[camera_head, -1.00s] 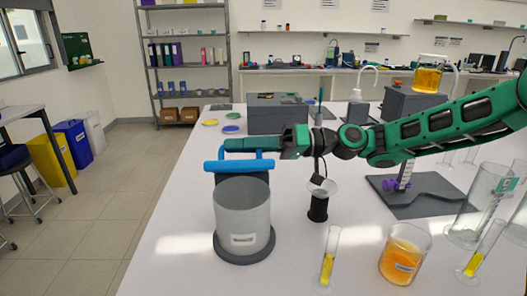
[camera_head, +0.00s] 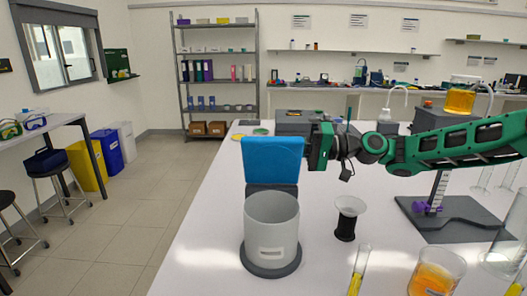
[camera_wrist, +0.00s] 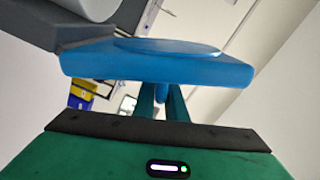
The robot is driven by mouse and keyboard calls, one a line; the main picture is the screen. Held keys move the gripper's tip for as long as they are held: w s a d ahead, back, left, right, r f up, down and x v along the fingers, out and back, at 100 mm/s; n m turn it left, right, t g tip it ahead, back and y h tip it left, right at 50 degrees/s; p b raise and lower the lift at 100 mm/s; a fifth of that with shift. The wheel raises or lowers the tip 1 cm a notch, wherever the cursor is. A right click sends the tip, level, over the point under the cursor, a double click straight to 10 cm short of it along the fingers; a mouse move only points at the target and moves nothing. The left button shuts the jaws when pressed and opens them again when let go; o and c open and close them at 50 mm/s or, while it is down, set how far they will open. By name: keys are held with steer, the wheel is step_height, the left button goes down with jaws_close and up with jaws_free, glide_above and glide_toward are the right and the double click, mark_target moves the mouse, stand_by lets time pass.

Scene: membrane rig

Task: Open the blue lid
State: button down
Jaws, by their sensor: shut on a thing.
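The blue lid (camera_head: 272,160) stands steeply raised behind the grey cylindrical vessel (camera_head: 271,232), its flat face toward the head camera. The vessel's round top is uncovered. A dark grey block (camera_head: 272,188) sits behind the vessel below the lid. My gripper reaches in from the right, and its fingers are hidden behind the lid in the head view. In the wrist view my gripper (camera_wrist: 162,100) is shut on the lid's blue handle (camera_wrist: 160,78), on the side turned away from the head camera. The lid (camera_wrist: 160,62) shows there as a thick slab.
A black stand with a clear funnel-like top (camera_head: 345,220) is right of the vessel. A yellow-filled tube (camera_head: 358,270) and a beaker of orange liquid (camera_head: 435,275) stand in front. A dark plate (camera_head: 450,217) lies at the right. The table left of the vessel is clear.

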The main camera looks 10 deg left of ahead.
steer(key=shift+f, duration=0.2)
steer(key=c, duration=1.9)
jaws_free()
steer(key=shift+o, duration=0.4)
steer(key=shift+r, duration=0.1)
steer(key=w+d, duration=0.1)
steer(key=d, duration=0.9)
steer(key=shift+w+d, duration=0.35)
